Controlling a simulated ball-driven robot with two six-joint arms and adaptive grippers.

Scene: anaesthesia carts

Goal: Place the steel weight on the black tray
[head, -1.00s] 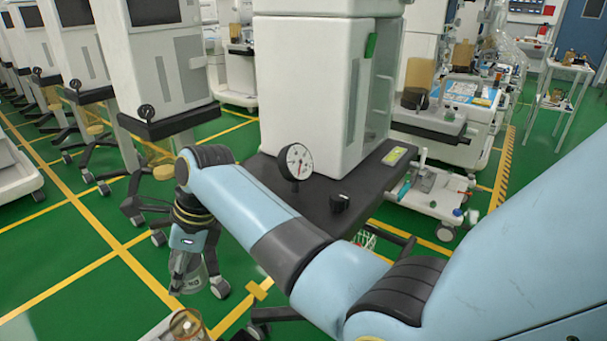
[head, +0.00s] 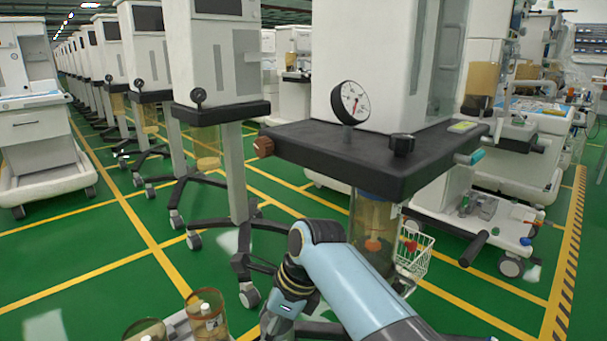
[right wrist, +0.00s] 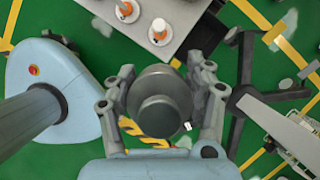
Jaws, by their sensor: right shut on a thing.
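The steel weight (right wrist: 160,102) is a grey, stepped round piece in the right wrist view. My right gripper (right wrist: 164,78) is shut on it, a finger on each side, above the green floor. In the head view my right gripper (head: 278,322) is low in the middle, cut off by the bottom edge, and the weight cannot be made out there. The likely black tray is the flat black shelf (head: 340,160) of the nearest cart, above and right of the gripper. It bears a round gauge (head: 350,102) and a black knob (head: 402,144). My left gripper is not in view.
A cart column (head: 236,180) stands left.

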